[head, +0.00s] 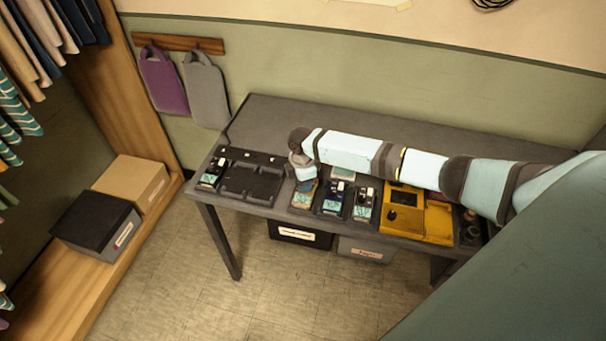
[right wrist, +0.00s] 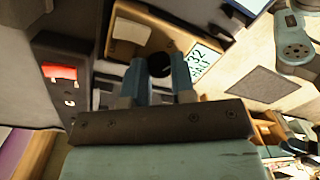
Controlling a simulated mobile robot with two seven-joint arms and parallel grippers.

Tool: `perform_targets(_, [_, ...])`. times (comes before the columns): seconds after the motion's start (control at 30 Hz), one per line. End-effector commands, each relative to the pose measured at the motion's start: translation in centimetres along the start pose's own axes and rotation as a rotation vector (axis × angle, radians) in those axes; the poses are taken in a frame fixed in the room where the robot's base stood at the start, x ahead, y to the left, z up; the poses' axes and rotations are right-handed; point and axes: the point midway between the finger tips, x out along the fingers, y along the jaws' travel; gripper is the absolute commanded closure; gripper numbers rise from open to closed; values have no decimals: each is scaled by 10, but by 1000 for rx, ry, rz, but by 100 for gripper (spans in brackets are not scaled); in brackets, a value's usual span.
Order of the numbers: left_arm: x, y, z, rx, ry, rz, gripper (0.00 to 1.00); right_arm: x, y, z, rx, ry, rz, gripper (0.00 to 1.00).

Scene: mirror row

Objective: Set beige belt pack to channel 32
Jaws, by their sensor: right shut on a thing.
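The beige belt pack (head: 303,201) lies on the dark table, left of two darker packs in the head view. In the right wrist view its tan body (right wrist: 178,25) fills the upper middle. Its pale screen (right wrist: 203,61) appears to read 32, with a second line that looks like HALF. My right gripper (right wrist: 160,77) is shut on the pack's black knob (right wrist: 160,64), one finger on each side. In the head view this gripper (head: 304,180) covers the pack's upper part. My left gripper is out of view.
A dark pack (head: 333,199) and another (head: 364,205) stand close on the right. A yellow unit (head: 410,214) lies beyond them. A black charger tray (head: 250,182) is on the left, with a pack (head: 211,175) in its left end. The table's back strip is clear.

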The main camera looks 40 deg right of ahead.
Motion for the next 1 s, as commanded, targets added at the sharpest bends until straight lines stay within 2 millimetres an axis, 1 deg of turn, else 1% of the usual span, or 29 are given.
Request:
perform_targets(0.03, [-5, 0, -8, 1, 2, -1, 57, -4, -1, -1, 32, 4, -2, 100])
perform_targets(0.13, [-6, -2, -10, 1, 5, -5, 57, -1, 0, 0, 73, 6, 0, 100])
perform_targets(0.43, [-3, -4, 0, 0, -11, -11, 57, 1, 0, 0, 82, 6, 1, 100])
perform_targets(0.47, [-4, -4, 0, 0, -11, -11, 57, 1, 0, 0, 81, 6, 1, 74])
perform_targets(0.5, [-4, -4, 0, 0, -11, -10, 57, 1, 0, 0, 81, 6, 1, 65])
perform_targets(0.57, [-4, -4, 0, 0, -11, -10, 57, 1, 0, 0, 81, 6, 1, 51])
perform_targets(0.87, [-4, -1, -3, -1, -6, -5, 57, 0, 0, 0, 80, 6, 1, 50])
perform_targets(0.97, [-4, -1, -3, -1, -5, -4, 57, -7, 1, 0, 80, 6, 1, 50])
perform_targets(1.0, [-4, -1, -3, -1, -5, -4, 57, -12, 1, 0, 80, 7, 2, 50])
